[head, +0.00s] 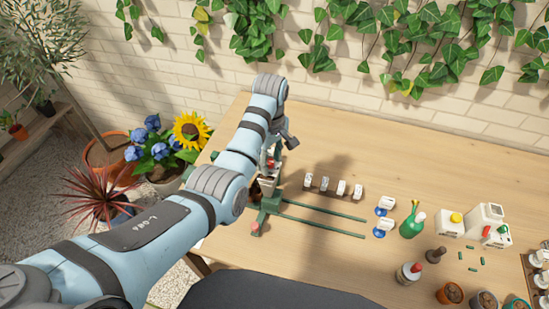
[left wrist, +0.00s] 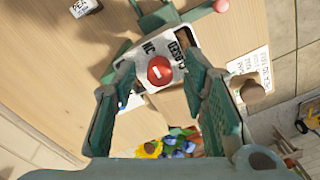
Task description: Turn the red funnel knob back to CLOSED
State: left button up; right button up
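The red funnel knob (left wrist: 159,71) is in the left wrist view, on a white plate (left wrist: 150,48). It has a short white mark, but I cannot tell which label this points to. CLOSED is printed right of the knob; a partly readable label is at its upper left. My left gripper (left wrist: 158,66) is open, its green fingers on either side of the knob, with visible gaps. Contact is not shown. In the head view, the green funnel stand (head: 270,203) is at the table's left end, and my left arm partly hides it. My right gripper is out of view.
Green rails (head: 325,227) run right from the stand. Several small labelled blocks (head: 340,187) stand behind them. A green bottle (head: 412,225), a white-and-red bottle (head: 409,273) and pots (head: 451,293) are further right. Flowers (head: 190,130) stand beyond the table's left edge.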

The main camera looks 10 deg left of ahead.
pick_arm(q)
jog(key=shift+c, duration=0.5)
grip_shut()
